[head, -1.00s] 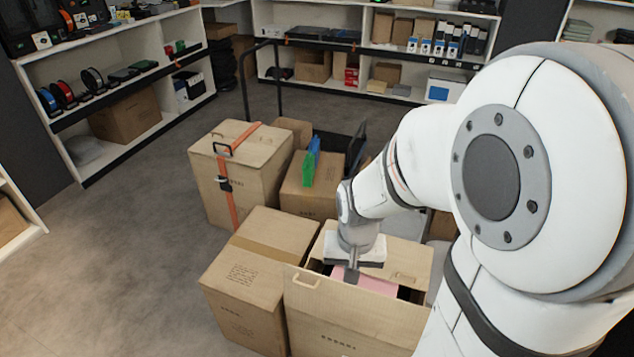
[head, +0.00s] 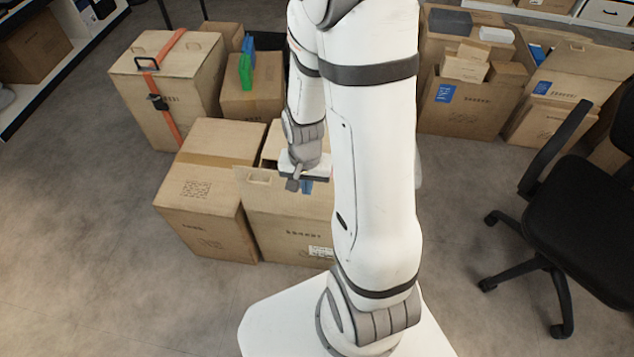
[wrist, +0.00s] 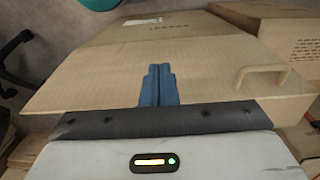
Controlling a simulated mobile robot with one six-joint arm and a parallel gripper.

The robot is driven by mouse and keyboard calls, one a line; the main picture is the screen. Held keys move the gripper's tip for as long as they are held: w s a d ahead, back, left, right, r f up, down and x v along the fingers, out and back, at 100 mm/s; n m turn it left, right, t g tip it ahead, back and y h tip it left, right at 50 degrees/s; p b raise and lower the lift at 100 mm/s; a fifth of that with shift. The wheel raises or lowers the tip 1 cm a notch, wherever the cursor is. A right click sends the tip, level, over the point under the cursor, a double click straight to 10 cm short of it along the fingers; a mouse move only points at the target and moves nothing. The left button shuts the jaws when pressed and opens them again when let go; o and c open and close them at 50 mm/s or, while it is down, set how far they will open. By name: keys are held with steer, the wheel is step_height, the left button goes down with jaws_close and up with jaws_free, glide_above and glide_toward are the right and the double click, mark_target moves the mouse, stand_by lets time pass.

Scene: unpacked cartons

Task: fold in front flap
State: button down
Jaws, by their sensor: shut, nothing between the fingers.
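The open carton (head: 285,228) stands on the floor in front of me. Its front flap (head: 270,184) has a handle at its left part and stands up from the front edge; my arm hides its right part. In the wrist view the front flap (wrist: 205,72) spans the picture, with its handle at the right. My gripper (head: 298,186) is shut and empty at the flap. Its blue fingers (wrist: 158,84) overlap the flap in the wrist view. I cannot tell whether they touch it. The carton's inside is mostly hidden.
A closed carton (head: 209,180) stands close at the left. A strapped carton (head: 166,90) and a carton with green and blue items (head: 253,97) stand behind. Open filled cartons (head: 465,105) and a black chair (head: 590,210) are at the right. The left floor is clear.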

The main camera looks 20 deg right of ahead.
step_height(320, 180, down, 5)
steer(key=b, duration=0.3)
steer(key=w+d+f+b, duration=0.7)
steer(key=w+d+f, duration=0.2)
steer(key=w+f, duration=0.3)
step_height(320, 180, up, 13)
steer(key=p, duration=0.8)
steer(key=shift+w+a+f, duration=0.2)
steer(key=shift+w+a, duration=0.05)
steer(key=shift+w, duration=0.1)
